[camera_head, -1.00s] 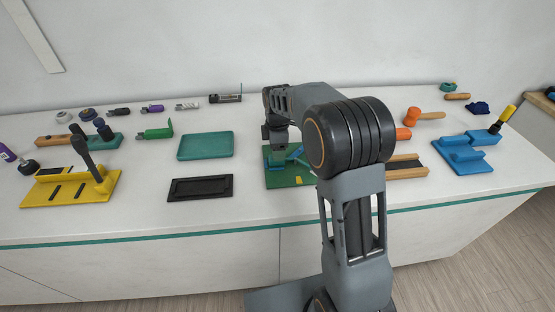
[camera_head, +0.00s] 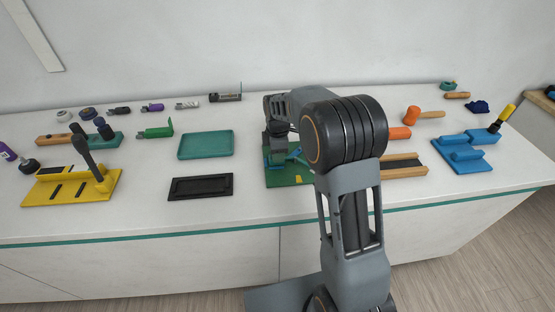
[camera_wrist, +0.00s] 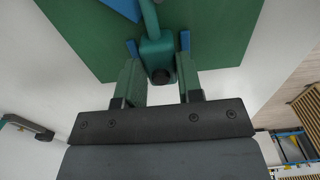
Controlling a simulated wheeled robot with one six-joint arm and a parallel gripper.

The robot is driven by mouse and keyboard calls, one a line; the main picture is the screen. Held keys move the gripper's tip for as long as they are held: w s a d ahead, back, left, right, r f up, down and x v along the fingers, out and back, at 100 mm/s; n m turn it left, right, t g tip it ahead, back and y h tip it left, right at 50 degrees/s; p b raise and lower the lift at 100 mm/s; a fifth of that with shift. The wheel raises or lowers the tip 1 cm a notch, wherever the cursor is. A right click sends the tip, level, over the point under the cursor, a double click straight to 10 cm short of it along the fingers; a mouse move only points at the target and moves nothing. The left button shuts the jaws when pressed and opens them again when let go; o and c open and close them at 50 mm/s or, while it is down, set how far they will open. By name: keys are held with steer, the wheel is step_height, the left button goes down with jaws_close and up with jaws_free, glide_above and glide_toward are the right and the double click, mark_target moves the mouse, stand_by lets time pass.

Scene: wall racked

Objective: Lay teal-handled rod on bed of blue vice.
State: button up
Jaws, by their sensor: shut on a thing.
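My gripper (camera_wrist: 158,48) is shut on a teal handle with a black end, part of the teal-handled rod (camera_wrist: 157,57). The handle lies between the two fingers above a green board (camera_wrist: 222,30). The rod's far part runs out of the top of the wrist view. In the head view, my gripper (camera_head: 277,160) is low over the green board (camera_head: 288,181), and my arm hides part of the board. The blue vice (camera_head: 463,160) stands at the far right of the bench, well apart from my gripper.
A wooden-sided block with a dark channel (camera_head: 405,168) and an orange mallet (camera_head: 411,116) lie between the green board and the vice. A yellow-handled tool (camera_head: 505,117) leans by the vice. A black tray (camera_head: 201,187) and teal tray (camera_head: 206,145) are left of the board.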

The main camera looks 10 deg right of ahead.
steer(key=shift+c, duration=1.4)
jaws_close()
steer(key=shift+r, duration=0.2)
